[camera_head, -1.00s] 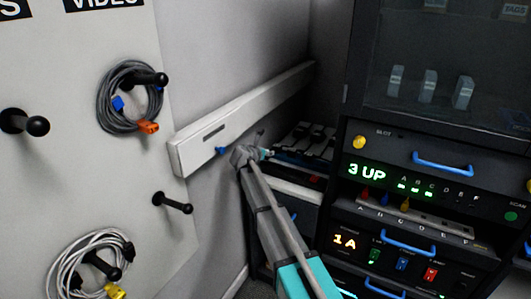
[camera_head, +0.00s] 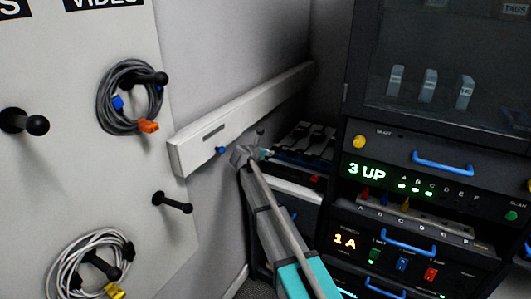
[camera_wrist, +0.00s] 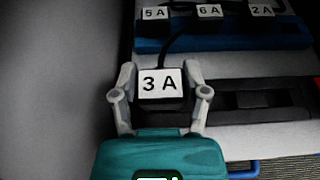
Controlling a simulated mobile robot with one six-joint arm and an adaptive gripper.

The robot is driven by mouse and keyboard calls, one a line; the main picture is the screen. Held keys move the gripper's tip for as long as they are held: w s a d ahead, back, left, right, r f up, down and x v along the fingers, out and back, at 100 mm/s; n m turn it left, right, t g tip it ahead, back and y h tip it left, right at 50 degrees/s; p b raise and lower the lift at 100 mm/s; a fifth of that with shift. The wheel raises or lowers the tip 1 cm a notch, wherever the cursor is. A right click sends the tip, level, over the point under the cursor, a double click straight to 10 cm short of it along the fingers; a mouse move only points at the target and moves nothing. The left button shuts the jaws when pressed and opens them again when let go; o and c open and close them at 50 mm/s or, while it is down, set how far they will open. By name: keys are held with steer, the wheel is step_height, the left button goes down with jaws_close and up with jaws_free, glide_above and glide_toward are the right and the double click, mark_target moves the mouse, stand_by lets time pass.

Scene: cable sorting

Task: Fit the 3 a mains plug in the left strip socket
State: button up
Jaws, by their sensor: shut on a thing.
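My gripper (camera_wrist: 160,72) is shut on a dark plug with a white label reading 3 A (camera_wrist: 160,88), one finger on each side. A black cable runs from this plug up and to the right. Ahead is a blue strip (camera_wrist: 185,43), with plugs labelled 5 A (camera_wrist: 155,14), 6 A (camera_wrist: 209,11) and 2 A (camera_wrist: 262,11) along it. The held plug appears short of the strip, and I cannot tell its height. In the head view my gripper (camera_head: 262,155) is small beside the strip (camera_head: 292,161), and the held plug is too small to make out.
A pale shelf with a dark slot (camera_wrist: 265,108) lies right of the held plug. A long white wall rail (camera_head: 240,110) runs above my arm at the left. A rack (camera_head: 410,190) with blue handles stands to the right. Coiled cables (camera_head: 103,100) hang on pegs.

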steer(key=shift+f+b, duration=1.35)
stand_by(2.0)
stand_by(0.3)
steer(key=o, duration=1.3)
steer(key=shift+c, duration=0.2)
steer(key=shift+r, duration=0.2)
steer(key=shift+r+p, duration=3.3)
steer(key=shift+p, duration=0.25)
